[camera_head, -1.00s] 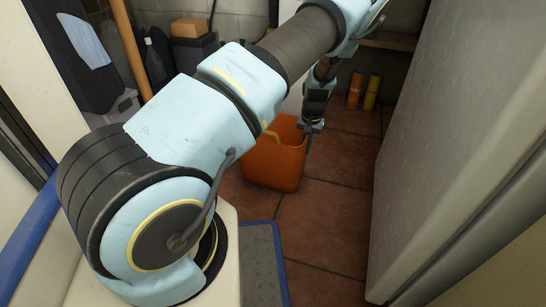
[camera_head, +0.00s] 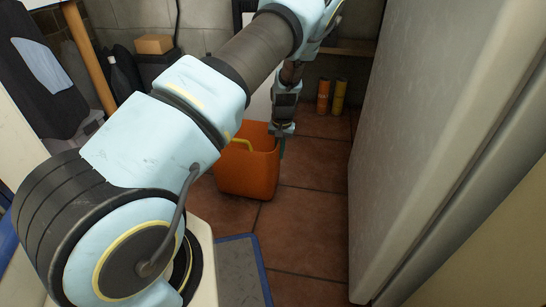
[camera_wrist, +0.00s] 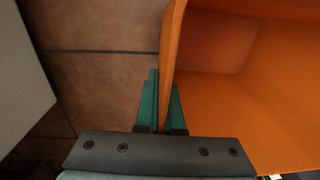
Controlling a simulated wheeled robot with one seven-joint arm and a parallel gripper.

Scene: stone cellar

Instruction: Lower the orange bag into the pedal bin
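The orange bag (camera_head: 250,174) is an open-topped, box-like orange holder with a yellow loop at its rim, low over or on the tiled floor; I cannot tell which. My gripper (camera_head: 281,139) is at the bag's right rim. In the wrist view my gripper's teal fingers (camera_wrist: 163,92) lie on either side of the bag's thin orange wall (camera_wrist: 172,45), shut on it. The visible inside of the bag (camera_wrist: 245,90) looks empty. I cannot identify the pedal bin for certain; a pale upright surface (camera_head: 259,108) behind the bag is mostly hidden by my arm.
A tall pale cabinet or fridge (camera_head: 430,130) fills the right side. Orange (camera_head: 323,97) and yellow (camera_head: 339,97) cylinders stand by the back wall. A blue-edged grey mat (camera_head: 240,270) lies in front. Tiled floor (camera_head: 310,215) is clear between the bag and the cabinet.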

